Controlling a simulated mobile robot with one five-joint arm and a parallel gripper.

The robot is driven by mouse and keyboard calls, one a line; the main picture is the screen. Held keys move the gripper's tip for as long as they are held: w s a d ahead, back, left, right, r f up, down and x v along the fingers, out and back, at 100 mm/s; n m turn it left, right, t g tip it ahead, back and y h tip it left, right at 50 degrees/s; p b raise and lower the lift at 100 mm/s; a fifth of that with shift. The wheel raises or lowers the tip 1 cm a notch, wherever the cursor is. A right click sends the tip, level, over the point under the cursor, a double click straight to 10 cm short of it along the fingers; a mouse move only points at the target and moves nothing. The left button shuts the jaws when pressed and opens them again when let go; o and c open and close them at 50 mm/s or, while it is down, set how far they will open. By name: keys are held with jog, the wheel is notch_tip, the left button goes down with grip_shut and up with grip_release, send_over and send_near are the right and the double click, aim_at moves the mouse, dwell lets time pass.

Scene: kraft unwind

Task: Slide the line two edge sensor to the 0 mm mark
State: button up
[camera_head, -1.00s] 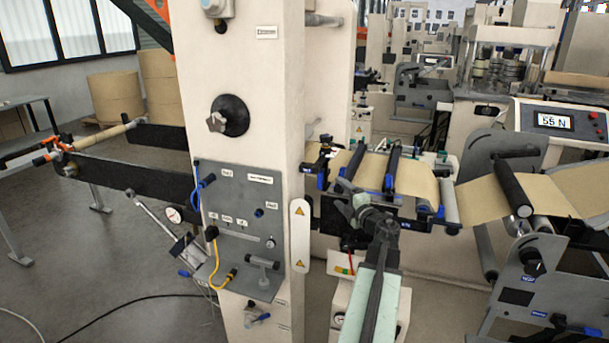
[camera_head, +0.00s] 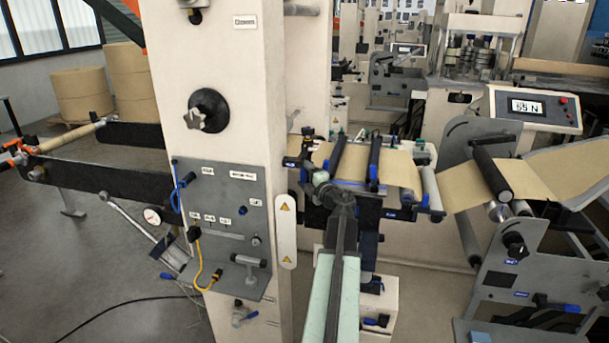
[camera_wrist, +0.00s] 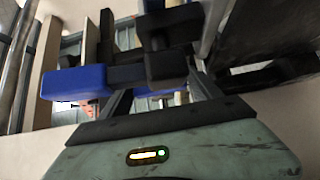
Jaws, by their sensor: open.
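The web guide frame (camera_head: 345,187) carries brown kraft web over dark rollers, right of the cream column. My gripper (camera_head: 319,179) is open at the near left of the frame, just below that fitting. In the wrist view, a black block (camera_wrist: 165,66) and a blue block (camera_wrist: 75,82) lie close ahead of my gripper's grey-green housing. I cannot tell whether the fingers touch either block. The scale and its 0 mm mark are not readable.
The cream column (camera_head: 240,110) with its grey panel (camera_head: 222,215) stands close left of my arm. A display reading 55 N (camera_head: 527,107) and a grey roller stand (camera_head: 525,270) are at right. Paper rolls (camera_head: 82,95) stand at the back left.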

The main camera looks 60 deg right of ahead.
grip_shut()
jog(key=shift+s+a, duration=0.1)
jog(key=shift+a, duration=0.15)
grip_release()
jog(key=v, duration=0.7)
jog(key=shift+s+a, duration=0.15)
jog(key=shift+s, duration=0.15)
